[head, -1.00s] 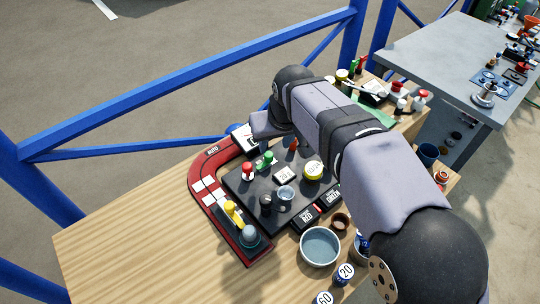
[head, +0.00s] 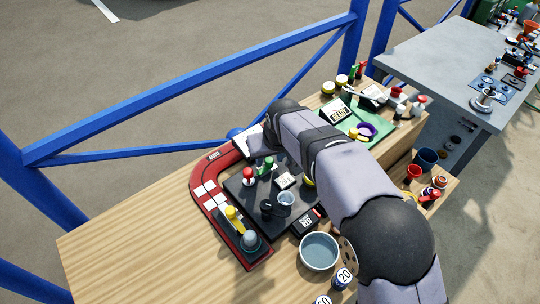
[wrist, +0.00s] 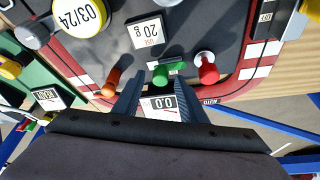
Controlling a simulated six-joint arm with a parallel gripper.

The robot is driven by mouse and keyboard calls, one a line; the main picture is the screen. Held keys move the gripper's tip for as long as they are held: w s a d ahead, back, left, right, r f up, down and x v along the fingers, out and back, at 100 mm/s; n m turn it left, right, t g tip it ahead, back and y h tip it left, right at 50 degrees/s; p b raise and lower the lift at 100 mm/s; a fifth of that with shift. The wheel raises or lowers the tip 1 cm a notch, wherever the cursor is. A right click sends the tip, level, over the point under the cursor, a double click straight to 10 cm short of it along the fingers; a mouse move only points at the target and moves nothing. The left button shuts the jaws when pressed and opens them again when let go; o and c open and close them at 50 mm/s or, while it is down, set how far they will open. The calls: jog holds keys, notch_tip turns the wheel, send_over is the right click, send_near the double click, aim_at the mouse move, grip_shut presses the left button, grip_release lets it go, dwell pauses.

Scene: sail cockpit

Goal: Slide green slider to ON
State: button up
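The green slider (head: 265,165) stands on the dark panel, beside a red knob (head: 249,176). In the wrist view the green slider (wrist: 162,74) lies just beyond my fingertips, with the red knob (wrist: 207,70) to its right and an orange knob (wrist: 111,84) to its left. My gripper (wrist: 160,88) is open and empty. Its two fingers point towards the slider, and a display reading 0.0 (wrist: 160,104) shows between them. I cannot tell whether a finger touches the slider. No ON mark is readable. In the head view my arm mostly hides the gripper.
A red track (head: 203,184) with white squares curves round the panel's left side. A grey bowl (head: 320,251) stands in front, and a yellow piece (head: 232,213) sits front left. A green mat (head: 352,122) with several items lies behind the arm. The table's left part is bare.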

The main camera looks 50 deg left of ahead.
grip_shut()
jog(key=shift+s, duration=1.15)
grip_release()
jog(key=shift+w, duration=0.1)
